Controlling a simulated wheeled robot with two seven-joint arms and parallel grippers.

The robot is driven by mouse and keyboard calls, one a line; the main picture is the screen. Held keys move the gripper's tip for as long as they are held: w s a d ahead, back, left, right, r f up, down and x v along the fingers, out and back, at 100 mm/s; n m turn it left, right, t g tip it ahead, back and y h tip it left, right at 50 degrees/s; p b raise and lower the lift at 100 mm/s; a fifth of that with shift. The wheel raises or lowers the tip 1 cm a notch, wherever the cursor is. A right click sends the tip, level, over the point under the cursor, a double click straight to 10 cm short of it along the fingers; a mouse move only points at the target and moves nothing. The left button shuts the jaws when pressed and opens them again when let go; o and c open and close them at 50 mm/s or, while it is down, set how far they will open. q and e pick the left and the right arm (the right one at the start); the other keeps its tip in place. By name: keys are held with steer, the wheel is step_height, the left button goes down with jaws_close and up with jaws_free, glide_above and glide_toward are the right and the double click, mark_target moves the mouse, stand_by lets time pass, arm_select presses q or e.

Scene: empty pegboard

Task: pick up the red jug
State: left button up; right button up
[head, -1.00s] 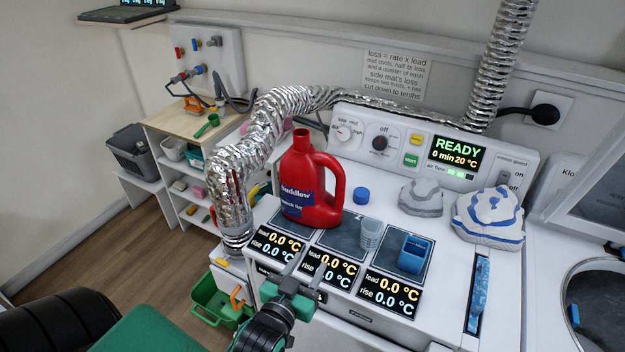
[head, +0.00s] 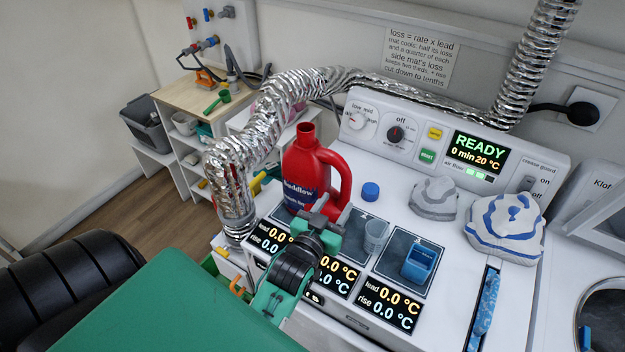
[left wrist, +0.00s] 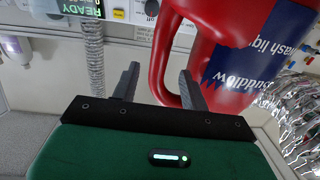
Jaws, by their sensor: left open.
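The red jug (head: 308,172) stands upright and uncapped on the left dark mat of the white machine. Its blue label faces forward and its handle is on the right side. The jug also shows large in the left wrist view (left wrist: 212,35). My left gripper (head: 322,205) is in front of the jug's lower right side, near the handle, and hides part of the jug's base. In the left wrist view its two fingers (left wrist: 158,85) are apart, with the lower handle close to the right finger. I cannot tell whether they touch. My right gripper is not in view.
A clear cup (head: 376,236) and a blue container (head: 420,262) stand on the mats to the right. A blue cap (head: 371,191) and folded cloths (head: 505,225) lie behind. A silver duct (head: 228,175) rises close to the jug's left.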

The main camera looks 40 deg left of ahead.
mark_target(344, 188)
arm_select(q)
steer(key=shift+w+a, duration=0.1)
steer(key=shift+w, duration=0.6)
steer(key=shift+w+r, duration=0.1)
steer(key=shift+r, duration=0.05)
steer(key=w+p, duration=0.2)
steer(key=w+r+p, duration=0.1)
steer(key=w, duration=0.1)
steer(key=shift+a, duration=0.3)
steer(key=shift+w+f, duration=0.15)
steer(key=shift+w, duration=0.35)
jaws_close()
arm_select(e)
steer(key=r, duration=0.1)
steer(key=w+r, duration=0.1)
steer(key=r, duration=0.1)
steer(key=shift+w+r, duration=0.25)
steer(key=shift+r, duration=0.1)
